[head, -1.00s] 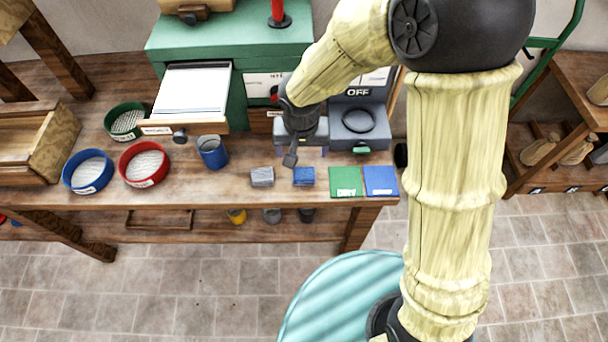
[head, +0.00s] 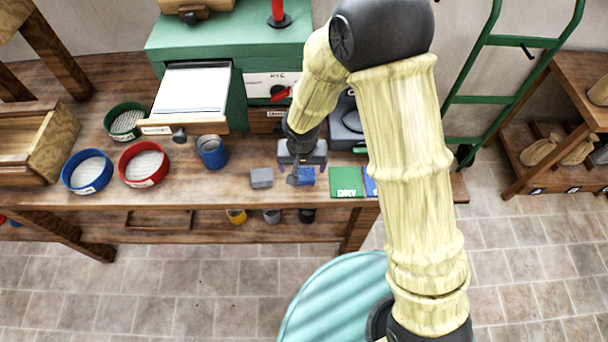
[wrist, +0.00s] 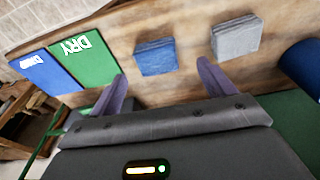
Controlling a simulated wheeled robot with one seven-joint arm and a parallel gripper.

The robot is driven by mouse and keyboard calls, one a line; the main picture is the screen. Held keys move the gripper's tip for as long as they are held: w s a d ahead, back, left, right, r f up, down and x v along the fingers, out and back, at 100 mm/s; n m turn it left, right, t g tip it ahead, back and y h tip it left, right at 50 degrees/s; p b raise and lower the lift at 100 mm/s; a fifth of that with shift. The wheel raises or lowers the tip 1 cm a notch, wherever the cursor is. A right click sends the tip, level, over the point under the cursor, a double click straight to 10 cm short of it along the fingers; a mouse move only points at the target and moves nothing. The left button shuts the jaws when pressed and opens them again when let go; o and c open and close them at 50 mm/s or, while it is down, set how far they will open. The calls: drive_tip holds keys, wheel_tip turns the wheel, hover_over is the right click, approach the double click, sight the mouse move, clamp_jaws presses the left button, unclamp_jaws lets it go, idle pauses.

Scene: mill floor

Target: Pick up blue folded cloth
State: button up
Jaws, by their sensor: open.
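The blue folded cloth (head: 307,176) lies flat on the wooden bench, right of a grey folded cloth (head: 262,177). In the wrist view the blue cloth (wrist: 155,57) is ahead of my gripper (wrist: 163,82), between the lines of its two spread fingers, and the grey cloth (wrist: 237,37) is to its right. My gripper (head: 293,178) is open and empty, close beside the blue cloth in the head view and partly covering its left edge. I cannot tell the exact height of the fingers above the bench.
A green mat marked DRY (head: 346,183) and a blue mat (head: 371,187), partly behind my arm, lie right of the cloth. A blue cup (head: 212,152) and red sieve (head: 145,165) stand left. A green machine (head: 235,50) stands behind.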

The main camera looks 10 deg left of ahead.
sight(303, 173)
drive_tip(key=f, duration=0.2)
drive_tip(key=w+f, duration=0.1)
drive_tip(key=f, duration=0.2)
drive_tip(key=shift+r, duration=0.1)
idle(0.3)
drive_tip(key=c, duration=1.1)
